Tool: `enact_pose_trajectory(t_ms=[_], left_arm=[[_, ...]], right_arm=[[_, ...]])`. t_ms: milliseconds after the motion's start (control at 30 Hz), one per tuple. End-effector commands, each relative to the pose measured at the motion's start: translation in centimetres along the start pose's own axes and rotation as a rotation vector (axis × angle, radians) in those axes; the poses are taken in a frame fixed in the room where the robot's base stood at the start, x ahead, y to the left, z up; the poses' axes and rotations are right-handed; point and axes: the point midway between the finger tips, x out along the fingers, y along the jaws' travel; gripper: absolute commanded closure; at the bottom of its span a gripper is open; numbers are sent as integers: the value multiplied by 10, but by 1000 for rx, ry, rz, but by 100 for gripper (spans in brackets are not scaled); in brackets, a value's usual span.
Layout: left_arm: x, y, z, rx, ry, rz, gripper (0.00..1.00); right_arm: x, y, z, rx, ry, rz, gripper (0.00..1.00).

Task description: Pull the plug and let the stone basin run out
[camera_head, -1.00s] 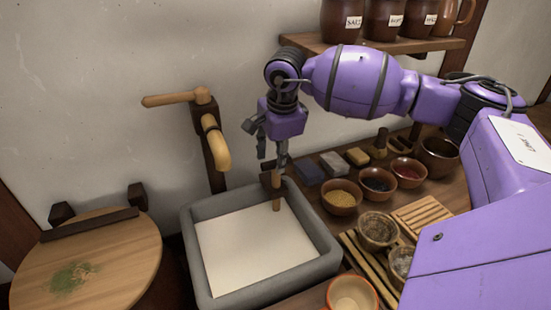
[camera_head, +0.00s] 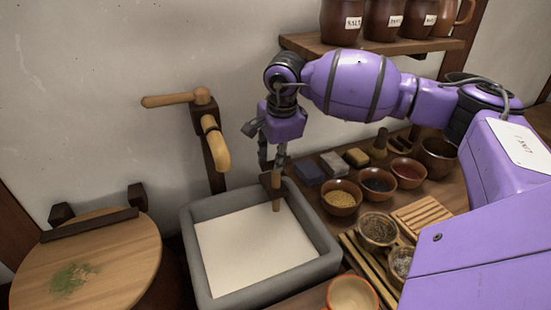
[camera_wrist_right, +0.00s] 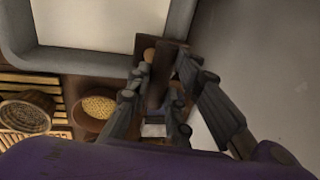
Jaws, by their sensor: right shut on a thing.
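The grey stone basin (camera_head: 322,268) stands below the wooden tap and holds a flat whitish surface (camera_head: 255,250). A wooden plug (camera_head: 276,195) with a dark top piece stands upright at the basin's back right. Its lower end is hidden in the white. My right gripper (camera_head: 272,167) points down from above and is shut on the plug's dark top. In the right wrist view the fingers (camera_wrist_right: 158,103) close around the dark wood, with the plug's lighter round part (camera_wrist_right: 149,55) beyond. My left gripper is not in view.
A wooden tap (camera_head: 216,145) juts from the wall above the basin. A round board (camera_head: 120,262) with green herbs is at left. Several bowls, including one of yellow grain (camera_head: 341,197), crowd the counter right of the basin. A shelf (camera_head: 365,43) with brown jars hangs above.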

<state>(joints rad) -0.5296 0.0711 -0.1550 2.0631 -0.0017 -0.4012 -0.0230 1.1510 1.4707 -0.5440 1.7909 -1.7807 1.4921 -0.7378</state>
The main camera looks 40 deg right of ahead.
Motion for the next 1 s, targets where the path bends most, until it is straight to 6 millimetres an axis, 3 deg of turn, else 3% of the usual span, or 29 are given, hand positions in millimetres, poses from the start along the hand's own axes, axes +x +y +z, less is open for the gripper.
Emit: enact_pose_trajectory(t_ms=[200, 500, 533, 667, 1000], left_arm=[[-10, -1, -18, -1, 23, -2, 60], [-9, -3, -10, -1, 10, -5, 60], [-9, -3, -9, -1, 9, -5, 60], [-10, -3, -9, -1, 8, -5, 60], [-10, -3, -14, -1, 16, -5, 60]], right_arm=[[-39, -10, 1, 0, -2, -11, 100], [-41, -10, 0, 0, -2, -11, 100], [-41, -11, 0, 0, -2, -11, 78], [-40, -10, 0, 0, -2, -9, 62], [-41, -9, 0, 0, -1, -5, 62]])
